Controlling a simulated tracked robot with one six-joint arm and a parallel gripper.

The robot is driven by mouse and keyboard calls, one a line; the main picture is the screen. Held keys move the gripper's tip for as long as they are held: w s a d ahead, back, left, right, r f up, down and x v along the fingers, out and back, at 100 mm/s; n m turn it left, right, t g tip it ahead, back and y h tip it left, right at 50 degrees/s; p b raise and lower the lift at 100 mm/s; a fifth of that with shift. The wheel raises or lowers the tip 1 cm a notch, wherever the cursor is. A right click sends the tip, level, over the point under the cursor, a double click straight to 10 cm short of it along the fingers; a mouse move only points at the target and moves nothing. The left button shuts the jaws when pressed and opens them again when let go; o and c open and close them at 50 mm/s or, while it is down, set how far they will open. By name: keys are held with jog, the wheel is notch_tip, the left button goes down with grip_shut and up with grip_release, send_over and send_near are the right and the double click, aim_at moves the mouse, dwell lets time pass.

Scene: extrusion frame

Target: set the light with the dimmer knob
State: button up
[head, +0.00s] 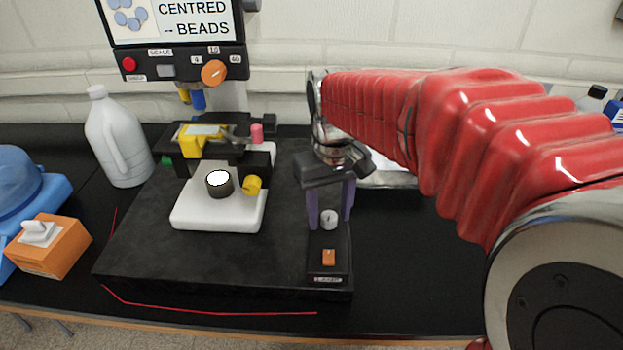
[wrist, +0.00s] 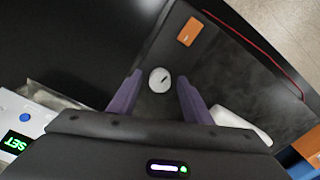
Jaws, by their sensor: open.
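The dimmer knob (head: 329,219) is a small round white-grey knob on the black strip at the front right of the dark base. It also shows in the wrist view (wrist: 160,80), with a dark pointer mark on its face. My gripper (head: 330,223) is open above this strip, with its two purple fingers pointing down. In the wrist view the fingers (wrist: 159,84) stand to the left and right of the knob, with a gap on each side. I cannot tell whether the fingertips reach down to the knob's height. A bright white disc (head: 219,178) tops a dark cylinder on the white block.
An orange switch (head: 328,257) sits on the strip in front of the knob. A screen panel with an orange dial (head: 214,73) stands behind. A yellow knob (head: 252,185) is on the microscope-like stand. A white jug (head: 117,137) and an orange box (head: 48,245) are at left.

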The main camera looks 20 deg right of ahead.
jog(key=shift+f, duration=0.1)
jog(key=shift+c, duration=0.3)
jog(key=c, duration=1)
jog(key=shift+n, duration=0.8)
jog(key=o, duration=1.1)
jog(key=shift+c, duration=0.2)
